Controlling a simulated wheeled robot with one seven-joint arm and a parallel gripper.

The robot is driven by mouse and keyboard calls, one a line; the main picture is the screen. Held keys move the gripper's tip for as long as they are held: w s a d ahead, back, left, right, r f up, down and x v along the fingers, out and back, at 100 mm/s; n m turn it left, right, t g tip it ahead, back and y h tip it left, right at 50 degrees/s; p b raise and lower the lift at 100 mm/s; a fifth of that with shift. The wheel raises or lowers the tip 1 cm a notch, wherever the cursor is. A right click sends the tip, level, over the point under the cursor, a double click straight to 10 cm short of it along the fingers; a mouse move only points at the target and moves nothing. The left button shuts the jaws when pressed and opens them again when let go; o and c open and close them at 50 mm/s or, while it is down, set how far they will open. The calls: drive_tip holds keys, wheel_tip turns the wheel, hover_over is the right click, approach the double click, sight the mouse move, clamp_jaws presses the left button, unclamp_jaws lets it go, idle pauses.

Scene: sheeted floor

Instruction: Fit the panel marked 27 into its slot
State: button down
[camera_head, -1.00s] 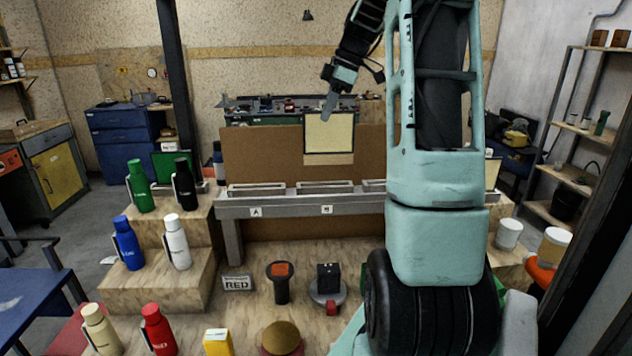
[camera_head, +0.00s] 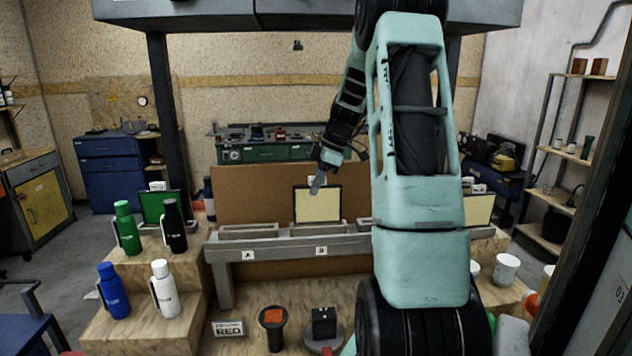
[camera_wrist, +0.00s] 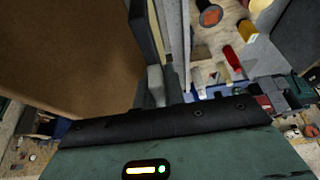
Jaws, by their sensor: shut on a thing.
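A pale yellow panel with a dark frame (camera_head: 318,205) stands upright just above the grey rail (camera_head: 285,243), in line with the slot over label B (camera_head: 321,251). Its number is not legible. My gripper (camera_head: 317,182) is shut on the panel's upper edge. In the wrist view my gripper (camera_wrist: 156,88) holds the panel, which shows nearly edge-on (camera_wrist: 146,30). The panel's lower edge is close to the slot, and I cannot tell whether it has entered. Another slot lies left, above label A (camera_head: 248,255); my arm hides the rail's right part.
A brown board (camera_head: 250,190) stands behind the rail. A green panel (camera_head: 156,206) is at the left and another yellow panel (camera_head: 479,210) at the right. Bottles, including a white one (camera_head: 164,290), stand on wooden steps at the left. A RED sign (camera_head: 229,329) is in front.

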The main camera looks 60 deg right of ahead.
drive_tip(key=shift+f, duration=0.2)
drive_tip(key=c, duration=1.5)
unclamp_jaws()
drive_tip(key=shift+r, duration=0.2)
drive_tip(key=b+v, duration=0.2)
drive_tip(key=v, duration=1)
drive_tip(key=shift+b, duration=0.35)
drive_tip(key=shift+w+a, duration=0.1)
